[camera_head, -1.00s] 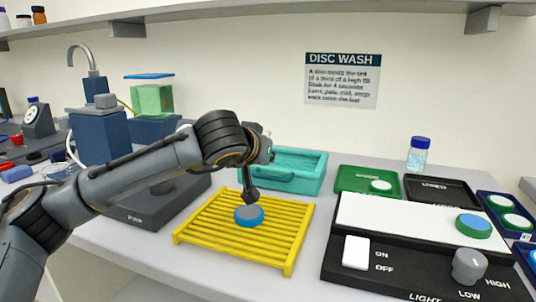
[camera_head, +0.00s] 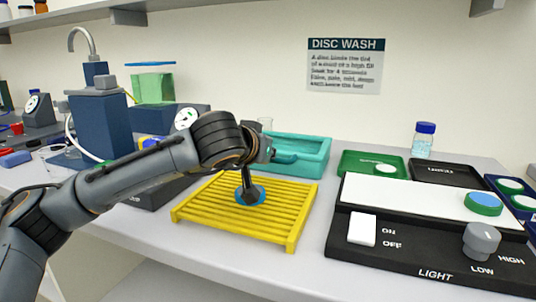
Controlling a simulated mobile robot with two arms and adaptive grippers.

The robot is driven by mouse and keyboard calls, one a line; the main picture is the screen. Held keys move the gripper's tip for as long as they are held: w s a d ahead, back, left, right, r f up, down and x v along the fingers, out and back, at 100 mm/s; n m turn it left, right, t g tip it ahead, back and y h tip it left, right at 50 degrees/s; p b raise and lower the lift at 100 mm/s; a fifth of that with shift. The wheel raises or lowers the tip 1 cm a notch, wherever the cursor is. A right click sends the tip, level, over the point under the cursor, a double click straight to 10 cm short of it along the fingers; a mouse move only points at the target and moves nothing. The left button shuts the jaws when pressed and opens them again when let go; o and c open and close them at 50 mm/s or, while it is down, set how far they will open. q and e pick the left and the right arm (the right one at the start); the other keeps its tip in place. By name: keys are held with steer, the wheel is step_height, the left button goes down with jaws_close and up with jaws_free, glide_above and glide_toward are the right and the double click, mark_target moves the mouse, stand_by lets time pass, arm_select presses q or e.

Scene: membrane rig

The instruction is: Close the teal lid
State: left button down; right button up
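A teal rectangular box (camera_head: 318,143) stands behind the yellow rack, with its hollow inside showing. A teal bar or handle (camera_head: 284,158) is at its front; I cannot make out a separate lid, and my arm covers the box's left part. My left gripper (camera_head: 249,197) points down over the blue-rimmed disc (camera_head: 258,201) on the yellow slatted rack (camera_head: 290,222). Its fingers look close together and hide the disc's middle. I cannot tell whether they touch or grip it. My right gripper is not in view.
A black light panel (camera_head: 350,262) with a white switch, a grey knob (camera_head: 481,240) and a disc (camera_head: 484,203) fills the right front. Green (camera_head: 352,169) and black (camera_head: 440,172) trays lie behind it. A blue-capped bottle (camera_head: 423,140) stands at the back.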

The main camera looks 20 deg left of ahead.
arm_select(q)
steer(key=shift+s+d+f+g, duration=0.1)
steer(key=shift+f+g, duration=0.1)
steer(key=shift+f, duration=0.5)
steer(key=shift+s+d+f+g, duration=0.1)
steer(key=shift+f+g, duration=0.1)
steer(key=shift+f, duration=0.5)
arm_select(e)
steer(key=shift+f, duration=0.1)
arm_select(q)
steer(key=shift+t, duration=0.3)
step_height(320, 180, up, 6)
steer(key=p, duration=0.2)
steer(key=shift+s+a+p, duration=0.1)
steer(key=shift+s+p, duration=0.05)
steer(key=shift+p, duration=0.2)
steer(key=s+f, duration=0.1)
steer(key=s, duration=0.2)
steer(key=s+f+b, duration=0.1)
steer(key=s+f, duration=0.2)
steer(key=s, duration=0.2)
steer(key=shift+s+a+f, duration=0.2)
steer(key=shift+s+a, duration=0.05)
steer(key=shift+s, duration=0.1)
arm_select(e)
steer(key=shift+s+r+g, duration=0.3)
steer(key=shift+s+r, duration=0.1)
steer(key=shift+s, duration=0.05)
